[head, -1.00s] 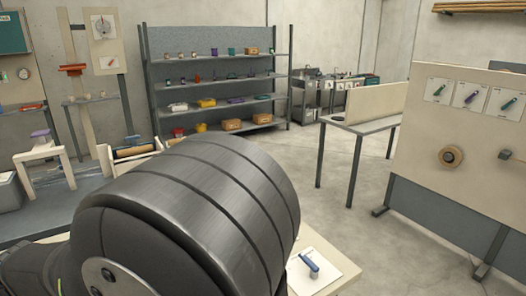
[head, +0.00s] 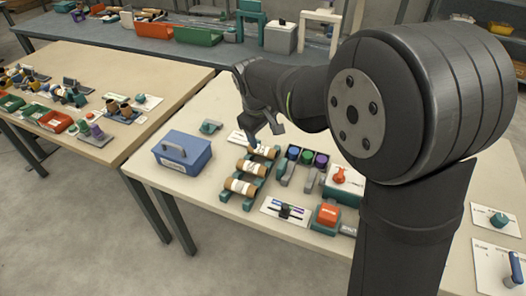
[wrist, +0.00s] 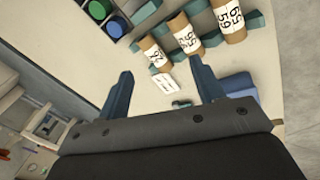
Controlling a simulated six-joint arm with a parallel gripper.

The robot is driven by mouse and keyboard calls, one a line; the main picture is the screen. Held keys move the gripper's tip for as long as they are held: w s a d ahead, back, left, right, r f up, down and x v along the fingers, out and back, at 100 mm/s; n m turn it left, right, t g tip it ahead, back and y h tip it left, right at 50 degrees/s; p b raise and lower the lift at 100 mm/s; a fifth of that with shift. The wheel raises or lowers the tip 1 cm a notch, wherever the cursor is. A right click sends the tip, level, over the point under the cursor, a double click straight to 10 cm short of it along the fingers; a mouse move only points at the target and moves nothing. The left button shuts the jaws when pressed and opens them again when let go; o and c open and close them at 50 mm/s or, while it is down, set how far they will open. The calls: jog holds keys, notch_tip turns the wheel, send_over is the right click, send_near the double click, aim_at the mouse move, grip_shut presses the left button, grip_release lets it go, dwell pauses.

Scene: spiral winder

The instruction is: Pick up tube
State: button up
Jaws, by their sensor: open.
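Three tan cardboard tubes with white printed labels lie on a teal rack in the head view: a far tube (head: 263,152), a middle tube (head: 250,167) and a near tube (head: 240,187). In the wrist view they show at the top: one tube (wrist: 153,52) closest to my gripper, another (wrist: 184,33) beside it, and a third (wrist: 229,19) at the right. My gripper (head: 262,135) is above the table by the far tube. In the wrist view its two fingers (wrist: 162,84) are wide apart with nothing between them, short of the nearest tube.
A blue toolbox (head: 182,152) stands left of the rack. A holder with green, blue and purple round pieces (head: 307,157) stands close on the right. A white box with a red knob (head: 342,183) is farther right. A white card (wrist: 164,80) lies beneath the fingers.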

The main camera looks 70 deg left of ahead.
jog(key=s+a+n, duration=0.1)
jog(key=a+n, duration=0.3)
send_near(261, 148)
jog(key=shift+y, duration=0.3)
jog(key=f, duration=0.5)
jog(key=shift+w+d+f, duration=0.2)
jog(key=shift+w+d, duration=0.05)
jog(key=shift+w, duration=0.05)
jog(key=shift+a+x, duration=0.25)
jog(key=shift+x, duration=1.1)
jog(key=shift+a+x, duration=0.25)
jog(key=shift+x, duration=1.1)
jog(key=shift+w+r, duration=0.15)
jog(key=shift+r, duration=0.05)
jog(key=c, duration=1)
